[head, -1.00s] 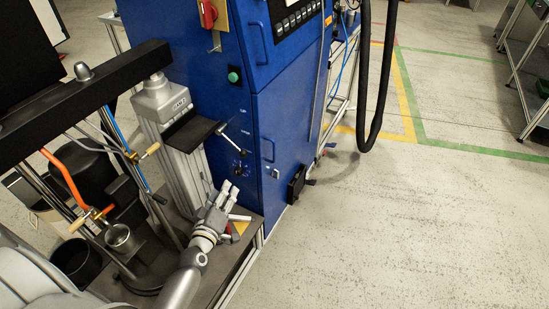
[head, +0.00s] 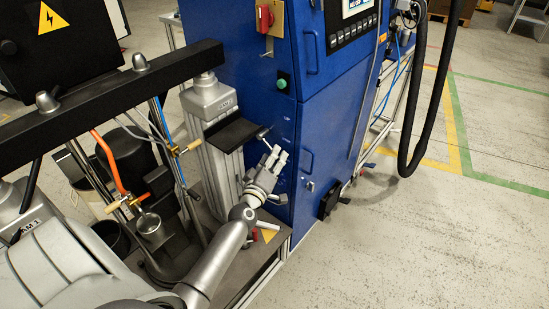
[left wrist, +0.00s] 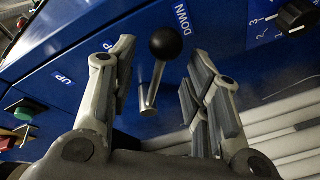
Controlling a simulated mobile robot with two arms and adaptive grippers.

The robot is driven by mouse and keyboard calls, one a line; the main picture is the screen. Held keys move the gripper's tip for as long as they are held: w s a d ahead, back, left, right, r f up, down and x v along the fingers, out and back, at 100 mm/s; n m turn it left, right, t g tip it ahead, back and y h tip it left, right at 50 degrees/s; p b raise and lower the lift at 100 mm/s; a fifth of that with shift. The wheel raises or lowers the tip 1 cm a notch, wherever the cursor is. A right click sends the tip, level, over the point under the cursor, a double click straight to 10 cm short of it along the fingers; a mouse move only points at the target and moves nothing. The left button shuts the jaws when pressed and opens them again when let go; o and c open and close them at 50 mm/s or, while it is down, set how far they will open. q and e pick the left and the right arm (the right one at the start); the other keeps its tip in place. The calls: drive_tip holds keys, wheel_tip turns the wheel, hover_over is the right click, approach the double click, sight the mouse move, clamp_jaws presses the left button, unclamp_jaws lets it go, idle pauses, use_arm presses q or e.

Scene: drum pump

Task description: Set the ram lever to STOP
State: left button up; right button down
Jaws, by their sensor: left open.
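The ram lever is a metal rod with a black ball knob (left wrist: 166,43) on the blue cabinet (left wrist: 80,45). In the left wrist view it stands between the fingers of my left gripper (left wrist: 160,60), apparently apart from both. The knob is next to the white DOWN label (left wrist: 182,18); the UP label (left wrist: 63,79) is farther left. I cannot see a STOP label. In the head view the lever (head: 264,132) shows just above the fingertips of my left gripper (head: 273,156), which is open and empty. My right gripper is not in view.
A black rotary selector (left wrist: 296,16) with numbers is near the lever. A green button (head: 282,82) and a red switch (head: 265,17) are higher on the cabinet. The grey column (head: 213,165) and a dark shelf (head: 233,133) stand close left of the gripper. Floor at right is clear.

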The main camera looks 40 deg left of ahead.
use_arm(q)
drive_tip(key=shift+w+a, duration=0.15)
drive_tip(key=shift+w, duration=0.35)
clamp_jaws()
